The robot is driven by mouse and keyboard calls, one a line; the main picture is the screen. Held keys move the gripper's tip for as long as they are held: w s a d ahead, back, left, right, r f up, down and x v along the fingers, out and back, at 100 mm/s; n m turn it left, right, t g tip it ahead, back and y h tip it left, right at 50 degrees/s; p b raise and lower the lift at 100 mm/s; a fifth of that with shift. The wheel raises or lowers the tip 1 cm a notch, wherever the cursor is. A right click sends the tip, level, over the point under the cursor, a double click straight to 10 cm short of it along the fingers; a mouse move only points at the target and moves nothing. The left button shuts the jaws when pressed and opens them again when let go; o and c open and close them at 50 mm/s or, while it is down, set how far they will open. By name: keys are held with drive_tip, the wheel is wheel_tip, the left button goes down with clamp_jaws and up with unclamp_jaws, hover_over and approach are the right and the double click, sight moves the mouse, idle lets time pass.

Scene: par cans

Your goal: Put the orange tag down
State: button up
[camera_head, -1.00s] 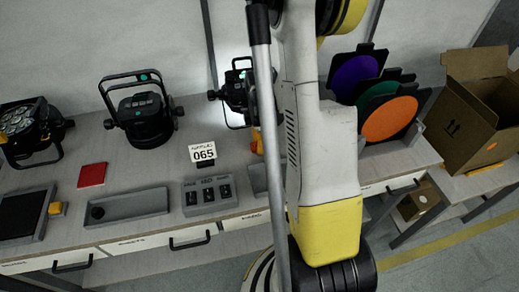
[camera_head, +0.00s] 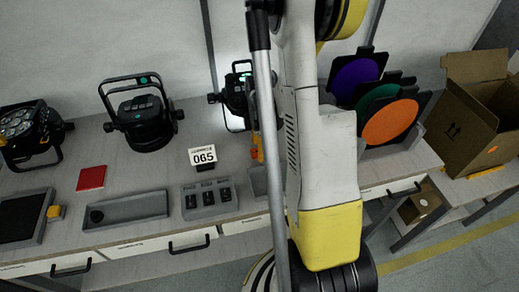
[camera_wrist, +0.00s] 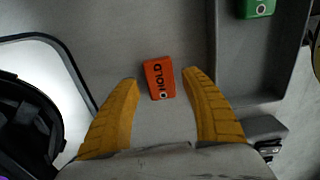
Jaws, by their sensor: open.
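The orange tag (camera_wrist: 159,79), marked HOLD, lies on the light grey bench top in the wrist view. My gripper (camera_wrist: 162,76) is open, with one yellow finger on each side of the tag. Gaps show between the tag and both fingertips.
A grey tray (camera_wrist: 212,60) holding a green tag (camera_wrist: 257,8) is right of the orange tag. A black-framed par can (camera_wrist: 30,115) stands close on the left. On the bench are a number card (camera_head: 203,155), a red pad (camera_head: 91,178) and a switch box (camera_head: 209,197).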

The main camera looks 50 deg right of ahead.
wheel_tip(320, 180, up, 11)
drive_tip(key=p, duration=0.4)
drive_tip(key=s+a+r+m+t, duration=0.2)
drive_tip(key=a+r+m, duration=0.3)
drive_tip(key=a+r, duration=0.3)
drive_tip(key=s+a+r+m+t, duration=0.3)
drive_tip(key=a+r+m+t, duration=0.2)
drive_tip(key=a, duration=1.2)
wheel_tip(320, 180, up, 3)
drive_tip(key=shift+s+a+f+m, duration=0.15)
drive_tip(key=shift+s+a+m, duration=0.15)
drive_tip(key=shift+m, duration=0.5)
